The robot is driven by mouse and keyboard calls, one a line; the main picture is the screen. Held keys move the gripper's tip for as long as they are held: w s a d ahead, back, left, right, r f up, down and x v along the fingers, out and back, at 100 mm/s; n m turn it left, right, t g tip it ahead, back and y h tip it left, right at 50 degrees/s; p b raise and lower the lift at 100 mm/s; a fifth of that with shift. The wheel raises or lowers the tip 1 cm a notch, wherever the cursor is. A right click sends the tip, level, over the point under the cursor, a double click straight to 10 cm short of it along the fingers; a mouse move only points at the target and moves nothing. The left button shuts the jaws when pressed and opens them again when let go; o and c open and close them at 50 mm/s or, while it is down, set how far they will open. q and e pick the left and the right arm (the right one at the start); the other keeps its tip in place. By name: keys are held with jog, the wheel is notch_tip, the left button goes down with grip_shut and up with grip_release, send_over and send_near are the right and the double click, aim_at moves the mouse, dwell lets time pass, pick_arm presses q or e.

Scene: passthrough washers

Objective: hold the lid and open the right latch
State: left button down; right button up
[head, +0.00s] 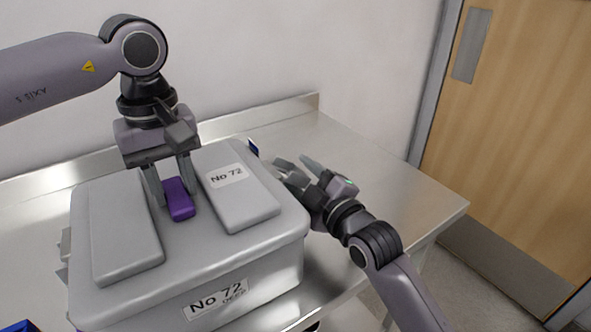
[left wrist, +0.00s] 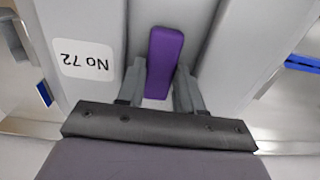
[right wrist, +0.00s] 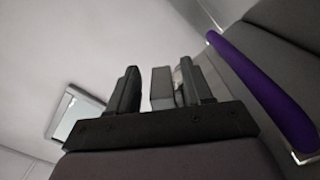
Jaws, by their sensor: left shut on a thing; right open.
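A grey box has a grey lid (head: 122,240) with raised panels and a "No 72" label. A purple handle (head: 180,203) sits in the lid's central recess; it also shows in the left wrist view (left wrist: 163,60). My left gripper (head: 176,192) is shut on the purple handle from above. My right gripper (head: 298,166) is open at the lid's right side, fingers pointing toward the back left. In the right wrist view a small grey block (right wrist: 162,88) shows between its fingers, apparently the right latch; contact is unclear. My gripper and arm hide that latch in the head view.
The box stands on a steel table (head: 385,190) with a raised back edge against the wall. The table's right part is clear. A blue item (head: 252,147) shows behind the box, and another blue item (head: 22,326) at lower left. A wooden door (head: 525,130) is at right.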

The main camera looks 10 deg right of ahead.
pick_arm(q)
jog(key=shift+r, duration=0.1)
pick_arm(e)
jog(key=shift+x, duration=1.3)
grip_shut()
jog(key=shift+r, duration=0.1)
